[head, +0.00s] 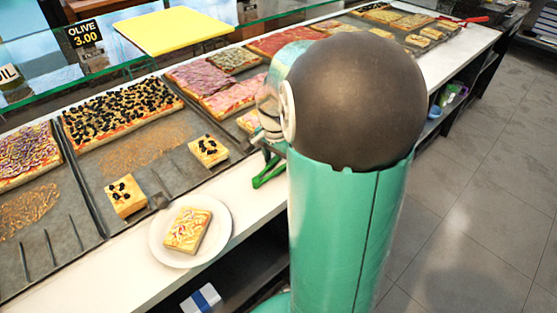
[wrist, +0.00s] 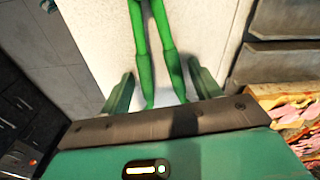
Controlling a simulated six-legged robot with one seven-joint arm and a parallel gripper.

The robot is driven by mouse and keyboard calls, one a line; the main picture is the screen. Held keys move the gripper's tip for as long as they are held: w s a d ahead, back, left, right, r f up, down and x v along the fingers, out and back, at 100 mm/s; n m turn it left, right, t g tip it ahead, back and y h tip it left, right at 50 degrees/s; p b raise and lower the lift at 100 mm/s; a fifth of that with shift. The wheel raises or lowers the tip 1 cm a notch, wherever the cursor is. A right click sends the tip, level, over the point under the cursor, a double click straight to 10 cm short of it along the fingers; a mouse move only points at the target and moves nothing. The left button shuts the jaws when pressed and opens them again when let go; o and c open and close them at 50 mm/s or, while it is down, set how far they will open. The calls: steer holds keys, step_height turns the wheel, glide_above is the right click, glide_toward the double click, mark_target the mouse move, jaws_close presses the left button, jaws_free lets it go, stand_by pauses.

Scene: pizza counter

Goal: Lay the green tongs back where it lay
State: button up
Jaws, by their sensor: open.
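The green tongs (wrist: 142,55) lie on the white counter in the wrist view, with their two arms slightly spread. Their near ends reach between the fingers of my gripper (wrist: 161,88), which is open on either side of them. Neither finger visibly presses on the tongs. In the head view part of the green tongs (head: 268,173) shows at the counter's front edge, beside my arm. My arm hides the rest of them and most of the gripper there.
A white plate (head: 157,250) with a pizza slice (head: 187,230) stands on the counter (head: 265,203) to the left. Dark trays of pizza line the back. A red-handled utensil (head: 473,19) lies at the far right. Shelves are below the counter.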

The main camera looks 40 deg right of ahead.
step_height(320, 180, up, 14)
steer(key=a, duration=0.1)
steer(key=shift+s, duration=0.15)
stand_by(0.3)
steer(key=shift+a, duration=0.2)
steer(key=s+a+n+t, duration=0.1)
steer(key=s+a+n, duration=0.2)
steer(key=a+n, duration=0.2)
steer(key=s+a+n+t, duration=0.2)
steer(key=s+a+n, duration=0.2)
steer(key=a, duration=0.5)
steer(key=s+a+n+t+y, duration=0.1)
steer(key=s+a+n+t, duration=0.1)
steer(key=a+n, duration=0.4)
steer(key=shift+s+a+f+n, duration=0.15)
steer(key=shift+s+a+n, duration=0.25)
steer(key=shift+s+a, duration=0.45)
